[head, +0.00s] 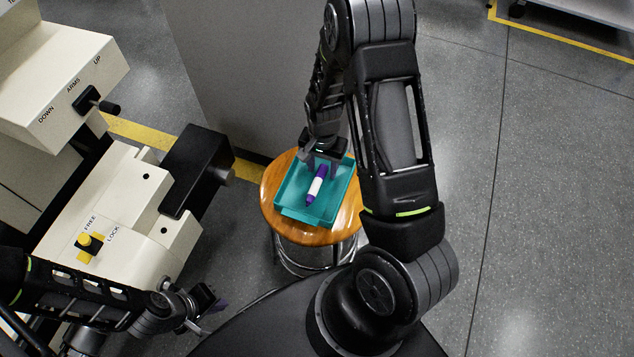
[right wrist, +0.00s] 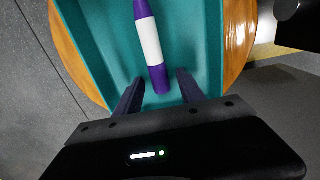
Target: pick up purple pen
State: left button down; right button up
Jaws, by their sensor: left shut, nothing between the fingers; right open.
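The purple pen (head: 316,186) with a white middle band lies in a teal tray (head: 291,207) on a round wooden stool. In the right wrist view the pen (right wrist: 150,42) lies lengthwise, with its near purple end between the fingertips. My right gripper (head: 322,163) is over the far part of the tray. In the right wrist view the right gripper (right wrist: 158,88) is open, one finger on each side of the pen end; I cannot tell whether they touch it. My left gripper (head: 207,312) is shut and empty at the lower left, far from the tray.
The wooden stool (head: 269,190) has a narrow bare rim around the tray. A cream machine (head: 120,205) with a black block (head: 195,170) and yellow knob stands to the left. A grey panel (head: 240,70) stands behind the stool. Open floor (head: 560,200) lies to the right.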

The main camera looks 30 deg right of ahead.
jog(key=shift+c, duration=0.6)
grip_shut()
dwell(0.8)
